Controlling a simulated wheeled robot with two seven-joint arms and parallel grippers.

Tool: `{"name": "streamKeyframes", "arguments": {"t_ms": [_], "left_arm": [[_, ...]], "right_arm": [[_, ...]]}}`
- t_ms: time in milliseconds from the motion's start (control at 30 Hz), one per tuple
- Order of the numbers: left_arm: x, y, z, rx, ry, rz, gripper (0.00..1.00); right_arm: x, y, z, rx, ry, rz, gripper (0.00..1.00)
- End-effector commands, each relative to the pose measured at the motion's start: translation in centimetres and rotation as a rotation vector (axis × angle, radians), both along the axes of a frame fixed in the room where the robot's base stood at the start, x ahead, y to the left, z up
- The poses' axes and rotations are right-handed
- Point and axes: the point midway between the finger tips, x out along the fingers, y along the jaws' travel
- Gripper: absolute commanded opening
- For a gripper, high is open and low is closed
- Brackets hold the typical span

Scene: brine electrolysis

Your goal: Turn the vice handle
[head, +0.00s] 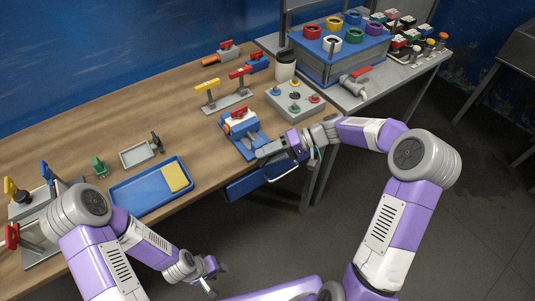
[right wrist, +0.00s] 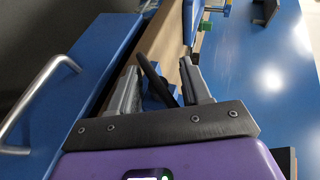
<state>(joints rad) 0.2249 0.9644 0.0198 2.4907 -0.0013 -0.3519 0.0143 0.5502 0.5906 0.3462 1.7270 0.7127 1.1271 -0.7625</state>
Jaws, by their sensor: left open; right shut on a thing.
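The blue vice (head: 242,128), with a red-and-white top part, stands near the front edge of the wooden bench. My right gripper (head: 264,151) is at the vice's front side. In the right wrist view, my right gripper (right wrist: 158,72) has its two grey fingers on either side of a dark bar, the vice handle (right wrist: 150,75), and is shut on it. The handle slants between the fingers; in the head view my gripper hides it. My left gripper (head: 208,275) is open and empty, low in front of the bench.
A blue drawer (right wrist: 62,75) with a metal pull (right wrist: 38,105) is close beside my right gripper. A blue tray (head: 140,197) with a yellow block, toggle clamps (head: 228,100) and a grey button box (head: 295,102) are on the bench. A blue crate (head: 335,65) stands at the back right.

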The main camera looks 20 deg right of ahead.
Motion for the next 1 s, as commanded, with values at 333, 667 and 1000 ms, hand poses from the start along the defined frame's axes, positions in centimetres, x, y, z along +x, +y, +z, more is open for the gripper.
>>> {"name": "streamKeyframes", "arguments": {"t_ms": [333,667,1000], "left_arm": [[0.0,0.0,1.5,0.0,0.0,0.0,0.43],[0.0,0.0,2.8,0.0,0.0,0.0,0.43],[0.0,0.0,4.1,0.0,0.0,0.0,0.43]], "right_arm": [[-0.3,-2.2,1.7,-0.007,0.001,-0.01,0.36],[-0.6,-3.7,3.4,-0.004,-0.001,-0.007,0.36],[-0.9,-5.4,5.1,-0.002,-0.003,-0.006,0.36]]}}
